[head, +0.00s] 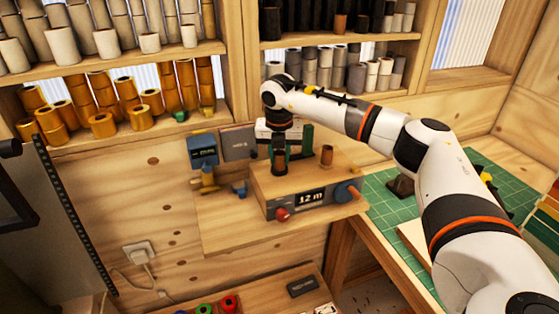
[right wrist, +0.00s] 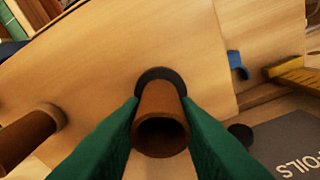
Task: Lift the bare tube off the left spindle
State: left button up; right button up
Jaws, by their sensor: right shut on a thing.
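The bare brown tube (right wrist: 160,122) stands between the green fingers of my right gripper (right wrist: 160,108) in the right wrist view. The fingers are shut on its two sides, and its open end faces the camera. A dark round disc (right wrist: 160,76) shows at its far end; I cannot tell whether the tube touches it. In the head view my right gripper (head: 287,146) points down over the left side of the wooden winding machine (head: 318,183) and hides most of the tube there. My left gripper is not in view.
A second brown tube (head: 326,156) stands upright on the machine's right side, and shows at the left in the right wrist view (right wrist: 30,138). A blue device (head: 203,150) is left of the machine. A green cutting mat (head: 385,205) lies at the right. Shelves of rolls stand behind.

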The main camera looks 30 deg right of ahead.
jog(key=shift+w+r+b, duration=0.1)
jog(key=shift+r+b, duration=0.2)
jog(key=shift+r, duration=0.1)
notch_tip(320, 180, up, 9)
jog(key=b, duration=0.2)
jog(key=shift+b, duration=0.35)
jog(key=shift+r, duration=0.15)
